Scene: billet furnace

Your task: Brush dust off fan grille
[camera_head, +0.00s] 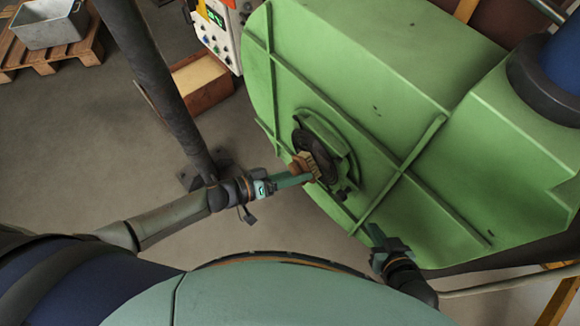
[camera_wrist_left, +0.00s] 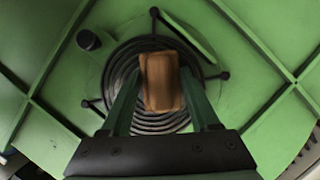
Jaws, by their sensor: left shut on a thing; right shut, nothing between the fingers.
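The fan grille (camera_wrist_left: 146,54) is a dark round grille of concentric rings set in the green housing (camera_head: 390,60). It also shows in the head view (camera_head: 331,155), partly covered by the brush. My left gripper (camera_head: 303,178) is shut on a brown, wooden-looking brush (camera_wrist_left: 162,82) and holds it in front of the grille. In the head view the brush (camera_head: 305,166) overlaps the grille's lower left part; I cannot tell whether its bristles touch. My right gripper (camera_head: 376,236) is shut and empty, close to the lower edge of the green housing.
A dark upright post (camera_head: 158,75) stands left of the housing, near my left arm. A control panel (camera_head: 217,32) and a wooden box (camera_head: 203,84) stand behind it. A grey bin (camera_head: 48,24) sits on a pallet at the far left. Floor between them is clear.

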